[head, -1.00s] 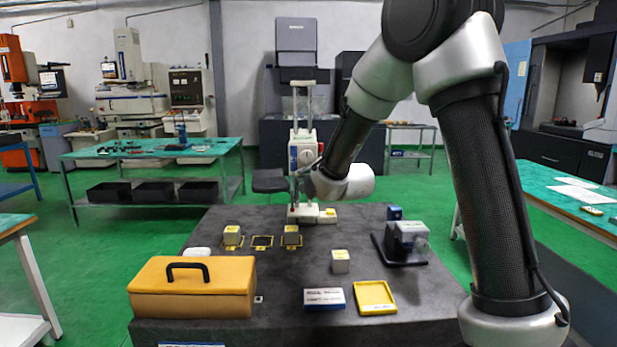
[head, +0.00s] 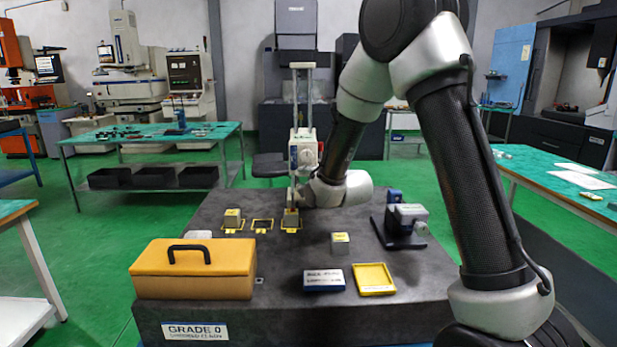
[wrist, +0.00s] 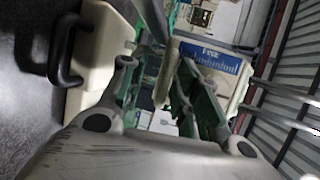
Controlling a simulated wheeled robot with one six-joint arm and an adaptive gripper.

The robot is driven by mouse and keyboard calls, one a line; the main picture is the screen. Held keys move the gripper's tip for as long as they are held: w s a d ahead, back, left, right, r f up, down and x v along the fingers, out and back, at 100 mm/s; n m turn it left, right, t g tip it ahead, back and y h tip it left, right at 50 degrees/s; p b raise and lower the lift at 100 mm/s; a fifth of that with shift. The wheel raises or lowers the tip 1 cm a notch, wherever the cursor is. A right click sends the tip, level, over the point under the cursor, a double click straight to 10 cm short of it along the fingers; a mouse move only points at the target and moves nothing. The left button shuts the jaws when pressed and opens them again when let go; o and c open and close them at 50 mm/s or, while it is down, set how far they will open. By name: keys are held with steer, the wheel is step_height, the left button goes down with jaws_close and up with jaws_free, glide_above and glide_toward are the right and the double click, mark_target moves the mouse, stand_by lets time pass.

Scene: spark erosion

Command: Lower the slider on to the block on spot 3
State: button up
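The slider (head: 303,152) is a white body with a dial-like mark on the twin columns of the gauge (head: 302,85). It also shows in the wrist view as a pale body with a blue label (wrist: 208,57). My gripper (head: 314,190) is at the slider's lower right, mostly hidden behind my wrist. In the wrist view its fingers (wrist: 155,75) are partly closed and seem to hold the slider low down; the contact is unclear. The block on spot 3 (head: 291,219) stands in the right yellow frame, just below the slider's jaw; I cannot tell whether they touch.
Another block (head: 232,217) stands in the left frame; the middle frame (head: 262,225) is empty. A loose block (head: 340,243), a yellow tray (head: 374,280), a blue box (head: 323,281), an orange case (head: 193,270) and a vise-like device (head: 405,226) are on the dark table.

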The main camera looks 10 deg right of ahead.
steer(key=v, duration=0.7)
steer(key=shift+s, duration=0.2)
steer(key=shift+d+r, duration=0.1)
steer(key=shift+d, duration=0.05)
steer(key=s+d+r+n+g+h, duration=0.1)
steer(key=s+d+n+g, duration=0.2)
steer(key=s, duration=0.9)
steer(key=s+d+r+n+g+h, duration=0.1)
steer(key=s+d+n+g, duration=0.3)
steer(key=s, duration=0.8)
steer(key=s+d+r+n+g+h, duration=0.1)
steer(key=s+d+r+n+g, duration=0.2)
steer(key=s+d+n, duration=0.3)
steer(key=s+n+g, duration=0.1)
steer(key=s+n, duration=0.2)
steer(key=s, duration=0.4)
steer(key=shift+d+n, duration=0.2)
steer(key=shift+n, duration=0.1)
